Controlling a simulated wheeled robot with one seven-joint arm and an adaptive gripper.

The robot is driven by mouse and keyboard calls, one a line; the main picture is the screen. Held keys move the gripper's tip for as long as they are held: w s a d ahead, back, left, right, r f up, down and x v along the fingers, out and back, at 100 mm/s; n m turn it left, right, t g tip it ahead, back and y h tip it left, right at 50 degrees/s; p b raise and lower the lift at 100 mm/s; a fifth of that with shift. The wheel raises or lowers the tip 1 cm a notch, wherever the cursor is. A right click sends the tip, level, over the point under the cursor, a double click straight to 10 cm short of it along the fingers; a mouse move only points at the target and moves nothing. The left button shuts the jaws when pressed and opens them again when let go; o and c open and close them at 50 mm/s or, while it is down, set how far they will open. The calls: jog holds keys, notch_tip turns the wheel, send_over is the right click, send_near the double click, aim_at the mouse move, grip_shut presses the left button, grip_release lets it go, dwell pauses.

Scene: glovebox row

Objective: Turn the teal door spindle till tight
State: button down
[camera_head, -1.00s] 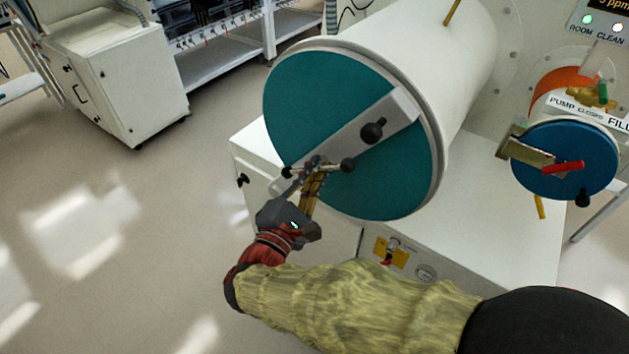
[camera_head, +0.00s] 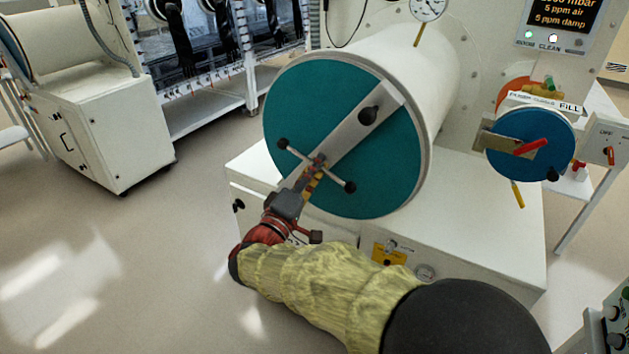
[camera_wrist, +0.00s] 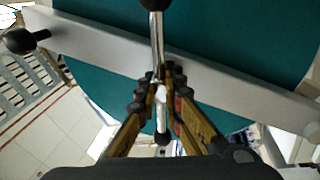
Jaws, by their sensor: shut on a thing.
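The teal door (camera_head: 376,168) is the round end of a large white cylinder, with a pale bar (camera_head: 345,138) across it. The spindle handle (camera_head: 335,180) is a thin metal rod with black ball ends at the middle of the bar. My gripper (camera_head: 315,172) is at the spindle's hub, its fingers closed around the metal there. In the wrist view the yellow-brown fingers (camera_wrist: 165,98) close on the spindle (camera_wrist: 156,48) from both sides. One ball end shows at the top. The fingers partly hide the hub.
A smaller blue door (camera_head: 560,135) with a red handle (camera_head: 530,147) stands to the right. A black knob (camera_head: 368,116) sticks out from the bar. The white cabinet (camera_head: 470,220) is under the cylinder. Open floor (camera_head: 130,240) lies to the left.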

jog(key=m, duration=0.3)
jog(key=m+g+h, duration=0.1)
jog(key=m, duration=0.1)
jog(key=shift+f+m+h, duration=0.2)
jog(key=shift+m+h, duration=0.1)
jog(key=shift+m, duration=0.1)
jog(key=m, duration=0.3)
jog(key=m+g+h, duration=0.1)
jog(key=m, duration=0.2)
jog(key=shift+a+m+g, duration=0.1)
jog(key=shift+m+g, duration=0.2)
jog(key=m+g, duration=0.1)
jog(key=m, duration=0.5)
jog(key=shift+w+f+h, duration=0.1)
jog(key=shift+h, duration=0.2)
jog(key=m+g, duration=0.1)
jog(key=m, duration=0.4)
jog(key=shift+a, duration=0.1)
jog(key=c, duration=2)
grip_release()
jog(key=shift+c, duration=0.2)
jog(key=shift+o, duration=0.6)
jog(key=shift+r, duration=0.2)
